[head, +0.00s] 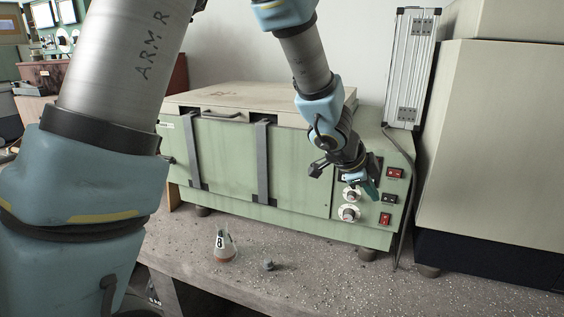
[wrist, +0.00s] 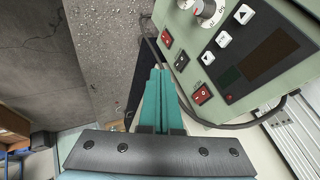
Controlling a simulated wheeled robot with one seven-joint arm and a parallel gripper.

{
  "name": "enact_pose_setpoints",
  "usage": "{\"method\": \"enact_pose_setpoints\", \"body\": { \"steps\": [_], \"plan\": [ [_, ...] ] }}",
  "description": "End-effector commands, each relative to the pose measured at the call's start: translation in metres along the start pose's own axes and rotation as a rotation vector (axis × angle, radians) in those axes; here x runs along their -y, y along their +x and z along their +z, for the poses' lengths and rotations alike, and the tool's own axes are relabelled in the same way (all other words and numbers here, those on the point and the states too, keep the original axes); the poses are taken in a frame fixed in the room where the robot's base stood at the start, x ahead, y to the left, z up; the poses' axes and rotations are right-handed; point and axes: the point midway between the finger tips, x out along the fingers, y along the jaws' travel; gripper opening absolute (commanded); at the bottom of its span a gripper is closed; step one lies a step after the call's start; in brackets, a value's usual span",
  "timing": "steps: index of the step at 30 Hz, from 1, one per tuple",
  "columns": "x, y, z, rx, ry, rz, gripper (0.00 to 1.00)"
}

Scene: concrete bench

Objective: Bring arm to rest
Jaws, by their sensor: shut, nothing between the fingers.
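My arm reaches down from the top of the head view, bent at its joints, with its end in front of the control panel (head: 394,215) of a green machine (head: 295,175). My gripper (head: 374,194) hangs close to the panel's knobs and red switches. I cannot tell whether it touches them. In the wrist view, the teal fingers (wrist: 159,72) lie together with nothing between them. The panel (wrist: 215,75) with its switches and dark display is at the upper right there.
A silver case (head: 409,70) stands upright behind the machine's right end. A large beige cabinet (head: 495,140) fills the right. The bench front is mostly clear.

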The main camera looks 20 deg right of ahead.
Motion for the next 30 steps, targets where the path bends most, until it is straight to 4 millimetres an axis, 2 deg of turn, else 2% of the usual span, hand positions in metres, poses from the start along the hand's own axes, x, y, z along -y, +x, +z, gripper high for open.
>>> {"method": "enact_pose_setpoints", "body": {
  "steps": [2,5,8,11,12,14,15,17,18,21,24,27,30],
  "plan": [
    [0.001,-0.001,0.002,0.004,-0.006,-0.003,0.00],
    [0.009,-0.009,0.020,0.036,-0.062,-0.029,0.00],
    [0.024,-0.028,0.062,0.111,-0.193,-0.087,0.00],
    [0.034,-0.060,0.123,0.221,-0.391,-0.161,0.00],
    [0.035,-0.075,0.149,0.269,-0.480,-0.191,0.00],
    [0.031,-0.099,0.186,0.339,-0.618,-0.231,0.00],
    [0.024,-0.115,0.210,0.386,-0.712,-0.253,0.00],
    [0.010,-0.140,0.244,0.454,-0.861,-0.284,0.00],
    [-0.002,-0.158,0.264,0.497,-0.964,-0.302,0.00],
    [-0.042,-0.199,0.305,0.593,-1.238,-0.334,0.00],
    [-0.086,-0.231,0.327,0.657,-1.505,-0.345,0.00],
    [-0.121,-0.251,0.334,0.685,-1.719,-0.340,0.00],
    [-0.141,-0.260,0.333,0.689,-1.848,-0.332,0.00]
  ]
}}
